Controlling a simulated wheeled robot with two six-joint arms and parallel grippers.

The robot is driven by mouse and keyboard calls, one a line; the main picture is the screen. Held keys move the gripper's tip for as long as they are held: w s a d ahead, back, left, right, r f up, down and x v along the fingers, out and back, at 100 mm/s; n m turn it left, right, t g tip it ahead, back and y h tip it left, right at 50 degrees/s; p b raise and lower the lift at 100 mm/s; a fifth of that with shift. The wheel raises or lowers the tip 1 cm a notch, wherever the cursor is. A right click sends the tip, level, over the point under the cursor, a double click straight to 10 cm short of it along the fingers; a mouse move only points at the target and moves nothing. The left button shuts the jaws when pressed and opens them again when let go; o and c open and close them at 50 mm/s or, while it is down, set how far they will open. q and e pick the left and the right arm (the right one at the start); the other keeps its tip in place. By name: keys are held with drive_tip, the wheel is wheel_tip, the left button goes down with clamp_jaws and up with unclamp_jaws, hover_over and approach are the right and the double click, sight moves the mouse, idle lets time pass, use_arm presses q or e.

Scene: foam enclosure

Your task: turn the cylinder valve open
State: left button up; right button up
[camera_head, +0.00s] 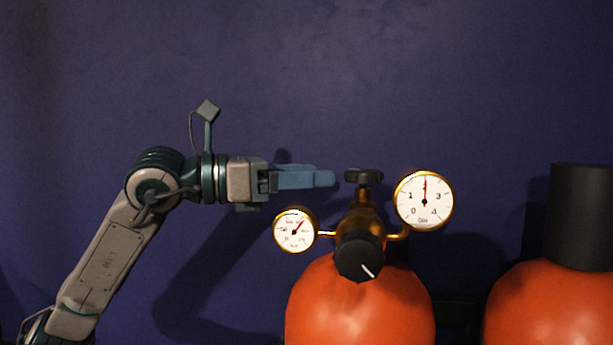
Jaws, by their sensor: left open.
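The cylinder valve's black handwheel (364,177) sits on top of a brass valve body (360,214) above an orange cylinder (360,306). My left gripper (330,179) comes in from the left at about the handwheel's height. Its blue fingers are open and point right at the handwheel, with a small gap between tips and wheel. The fingers overlap in this side view, so their spacing is hidden. A black knob (360,257) with a white mark faces me below the valve. My right gripper is out of view.
A small gauge (295,231) sticks out left, just below my left gripper. A larger gauge (424,201) stands right of the handwheel. A second orange cylinder (552,306) with a black cap (580,217) stands at the right. A dark blue wall (480,80) is behind; the space above is clear.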

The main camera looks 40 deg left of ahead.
sight(365, 170)
use_arm(q)
drive_tip(key=w+a+m+g+h+p, duration=0.45)
drive_tip(key=m+g+h+p, duration=0.2)
drive_tip(key=g, duration=0.25)
drive_tip(key=shift+m+y, duration=0.25)
drive_tip(key=shift+m, duration=0.1)
drive_tip(key=p+x, duration=0.5)
drive_tip(key=x, duration=0.4)
drive_tip(key=shift+s+d, duration=0.15)
drive_tip(key=shift+d, duration=0.05)
drive_tip(key=shift+w+d+f+p, duration=0.2)
drive_tip(key=shift+d+p, duration=0.35)
drive_tip(key=shift+d, duration=0.1)
drive_tip(key=c, duration=1)
drive_tip(key=shift+o, duration=0.2)
